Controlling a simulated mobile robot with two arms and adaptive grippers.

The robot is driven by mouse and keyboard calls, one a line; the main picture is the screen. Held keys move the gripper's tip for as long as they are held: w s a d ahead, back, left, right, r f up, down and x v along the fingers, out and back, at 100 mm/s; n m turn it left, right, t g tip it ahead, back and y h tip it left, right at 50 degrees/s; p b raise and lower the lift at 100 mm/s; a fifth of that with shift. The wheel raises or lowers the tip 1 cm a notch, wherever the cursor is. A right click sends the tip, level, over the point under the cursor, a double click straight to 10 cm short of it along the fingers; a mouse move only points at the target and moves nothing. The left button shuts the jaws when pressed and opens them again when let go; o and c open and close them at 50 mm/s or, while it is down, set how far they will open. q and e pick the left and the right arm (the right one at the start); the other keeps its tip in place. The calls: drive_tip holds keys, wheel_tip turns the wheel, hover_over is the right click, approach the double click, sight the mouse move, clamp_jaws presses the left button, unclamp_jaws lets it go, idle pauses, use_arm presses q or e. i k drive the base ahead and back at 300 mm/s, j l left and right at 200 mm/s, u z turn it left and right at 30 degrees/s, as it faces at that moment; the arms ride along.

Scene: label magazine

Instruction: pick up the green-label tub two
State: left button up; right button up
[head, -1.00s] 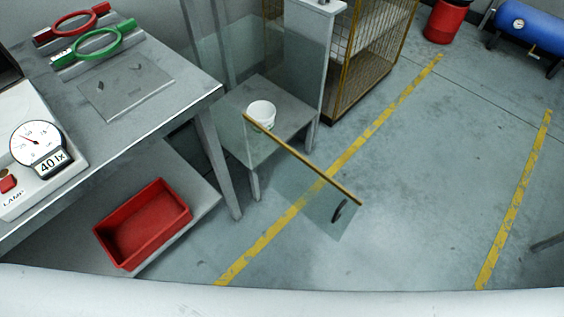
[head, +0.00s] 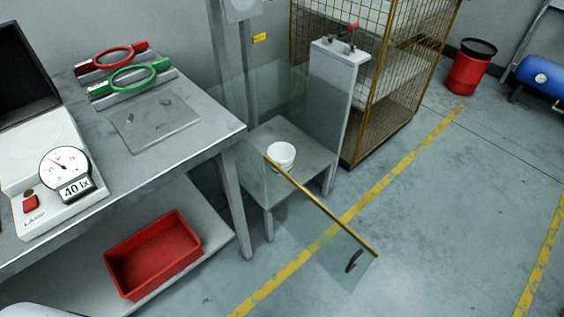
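A white tub (head: 282,155) stands upright on a small grey stand (head: 310,140) in the middle of the head view. A hint of green shows low on its side, partly behind glass; I cannot read its label or number. A clear panel with a yellow top edge (head: 320,205) and a dark handle (head: 353,261) stands out in front of the stand. Neither of my grippers is in view.
A grey bench (head: 200,150) at left carries red and green ring tools (head: 130,78) and a dial box (head: 50,180). A red bin (head: 155,255) sits on its lower shelf. A mesh cage (head: 385,100) stands behind right.

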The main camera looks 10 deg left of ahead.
sight(283, 154)
drive_tip(key=i+l+u, duration=0.2)
drive_tip(key=u, duration=0.2)
drive_tip(key=i+l+u, duration=0.45)
drive_tip(key=l+u, duration=0.15)
drive_tip(key=u, duration=0.15)
drive_tip(key=i+l+u, duration=0.15)
drive_tip(key=l+u, duration=0.2)
